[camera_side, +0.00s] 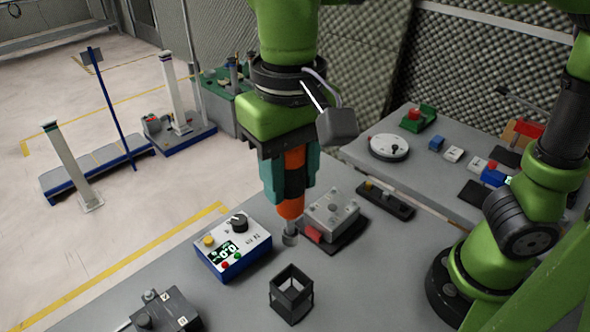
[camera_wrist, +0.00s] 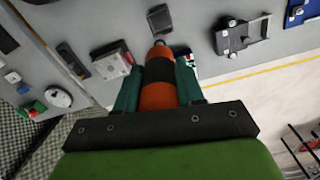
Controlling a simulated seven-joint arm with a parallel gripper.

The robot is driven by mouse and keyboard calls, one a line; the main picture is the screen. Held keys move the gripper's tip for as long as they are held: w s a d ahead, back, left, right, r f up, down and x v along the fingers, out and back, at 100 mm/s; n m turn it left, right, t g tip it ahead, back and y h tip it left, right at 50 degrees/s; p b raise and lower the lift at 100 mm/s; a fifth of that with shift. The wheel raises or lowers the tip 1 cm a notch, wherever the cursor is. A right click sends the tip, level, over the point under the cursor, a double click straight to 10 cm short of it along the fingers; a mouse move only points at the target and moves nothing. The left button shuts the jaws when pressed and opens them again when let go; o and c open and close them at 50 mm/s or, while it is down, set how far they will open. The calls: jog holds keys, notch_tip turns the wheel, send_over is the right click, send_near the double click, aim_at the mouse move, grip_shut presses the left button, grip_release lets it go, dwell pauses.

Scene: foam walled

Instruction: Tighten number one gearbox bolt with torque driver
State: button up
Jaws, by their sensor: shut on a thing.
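My gripper (camera_side: 290,180) is shut on an orange and black torque driver (camera_side: 291,208), held upright with its grey socket tip (camera_side: 289,236) pointing down. The driver also shows between the teal fingers in the wrist view (camera_wrist: 158,82). A grey metal block (camera_side: 332,212), which looks like the gearbox, stands on a dark base just right of the driver, with a red part at its front corner. It also shows in the wrist view (camera_wrist: 112,62). The driver tip is beside this block, not on it. Bolt numbers are too small to read.
A blue and white control box (camera_side: 233,247) with a display stands left of the driver tip. A black open frame (camera_side: 291,293) stands in front. A dark clamp-like fixture (camera_side: 165,311) is at front left, and a black tray (camera_side: 386,199) lies behind the block. A second table holds a white dial (camera_side: 389,147).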

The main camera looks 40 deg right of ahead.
jog(key=w+d+f+m, duration=0.3)
jog(key=w+d, duration=0.2)
jog(key=d, duration=0.6)
jog(key=w+d+f+m, duration=0.3)
jog(key=w+d, duration=0.2)
jog(key=d, duration=0.7)
jog(key=shift+d, duration=0.25)
jog(key=shift+f, duration=0.1)
jog(key=shift+f, duration=3.8)
dwell(0.4)
jog(key=shift+r, duration=2.5)
